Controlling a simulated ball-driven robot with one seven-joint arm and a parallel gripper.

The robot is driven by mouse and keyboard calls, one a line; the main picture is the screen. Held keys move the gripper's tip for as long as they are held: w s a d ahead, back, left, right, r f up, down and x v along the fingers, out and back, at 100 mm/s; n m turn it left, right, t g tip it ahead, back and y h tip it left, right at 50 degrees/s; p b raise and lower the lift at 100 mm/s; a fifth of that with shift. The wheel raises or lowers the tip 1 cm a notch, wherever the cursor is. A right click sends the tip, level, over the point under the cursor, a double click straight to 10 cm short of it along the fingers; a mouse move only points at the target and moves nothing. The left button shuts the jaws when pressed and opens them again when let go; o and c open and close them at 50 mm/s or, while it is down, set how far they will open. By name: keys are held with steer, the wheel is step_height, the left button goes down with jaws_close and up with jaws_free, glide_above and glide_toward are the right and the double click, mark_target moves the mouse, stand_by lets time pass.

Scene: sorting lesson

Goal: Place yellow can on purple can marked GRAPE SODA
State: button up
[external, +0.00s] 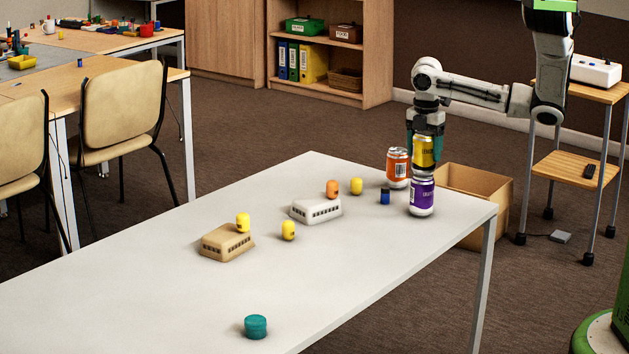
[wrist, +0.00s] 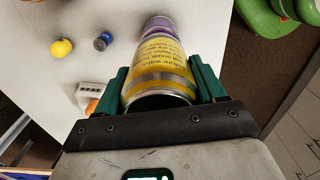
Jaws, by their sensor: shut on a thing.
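The yellow can (external: 424,151) is upright between the teal fingers of my gripper (external: 424,148), right above the purple can. The purple can (external: 422,197) stands upright on the white table near its right end. In the external view the yellow can's bottom is at or very near the purple can's top; I cannot tell whether they touch. In the wrist view my gripper (wrist: 160,90) is shut on the yellow can (wrist: 160,62), and the purple can (wrist: 158,24) shows partly beyond it.
An orange can (external: 398,168) stands just left of the purple can. A small blue piece (external: 384,196), yellow pieces (external: 357,187) and a white block (external: 315,210) are farther left on the white table (external: 180,300). A cardboard box (external: 480,185) is behind the table's right end.

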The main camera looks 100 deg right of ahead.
steer(key=shift+f, duration=0.15)
steer(key=shift+f, duration=0.2)
steer(key=o, duration=1)
steer(key=shift+r, duration=0.1)
step_height(320, 180, up, 12)
steer(key=shift+r+b, duration=0.15)
steer(key=shift+b, duration=0.65)
